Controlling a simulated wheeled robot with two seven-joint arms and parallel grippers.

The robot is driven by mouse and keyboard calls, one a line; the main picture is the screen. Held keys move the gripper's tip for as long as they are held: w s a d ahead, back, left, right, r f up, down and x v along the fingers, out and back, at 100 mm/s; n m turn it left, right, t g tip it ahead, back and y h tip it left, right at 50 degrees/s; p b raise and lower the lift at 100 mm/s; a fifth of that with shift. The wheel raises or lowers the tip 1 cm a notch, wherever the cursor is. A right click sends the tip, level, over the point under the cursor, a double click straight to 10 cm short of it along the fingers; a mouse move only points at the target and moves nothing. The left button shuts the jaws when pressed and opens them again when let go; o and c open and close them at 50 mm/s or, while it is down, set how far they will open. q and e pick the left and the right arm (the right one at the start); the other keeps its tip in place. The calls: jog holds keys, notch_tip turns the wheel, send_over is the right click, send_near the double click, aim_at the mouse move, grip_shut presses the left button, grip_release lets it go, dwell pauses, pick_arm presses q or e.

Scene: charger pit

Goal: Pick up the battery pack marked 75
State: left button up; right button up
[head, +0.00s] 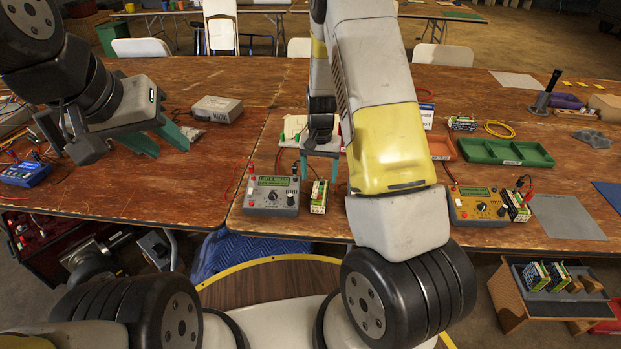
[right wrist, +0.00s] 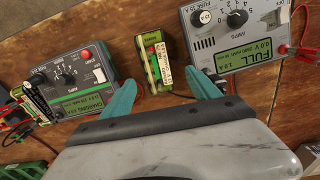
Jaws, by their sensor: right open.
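A battery pack (head: 319,196) with a pale label and green-yellow body stands on the table just right of the grey charger (head: 272,194), whose screen reads FULL. In the right wrist view the pack (right wrist: 153,60) lies ahead of and between the teal fingertips. I cannot read its marking. My right gripper (head: 319,168) is open and empty, above and behind the pack. Another pack (head: 516,206) stands beside the yellow charger (head: 478,207), its number unreadable. My left gripper (head: 158,143) is open and empty over the left of the table.
My right arm hides part of the table. Green tray (head: 507,152) and rack with packs (head: 545,302) are at right.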

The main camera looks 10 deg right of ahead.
aim_at(321, 190)
jog(key=shift+s+d+f, duration=0.1)
jog(key=shift+s+f, duration=0.05)
jog(key=shift+f, duration=0.35)
jog(key=f, duration=0.7)
jog(key=shift+s, duration=0.3)
jog(key=shift+r, duration=0.1)
jog(key=shift+c, duration=0.4)
grip_shut()
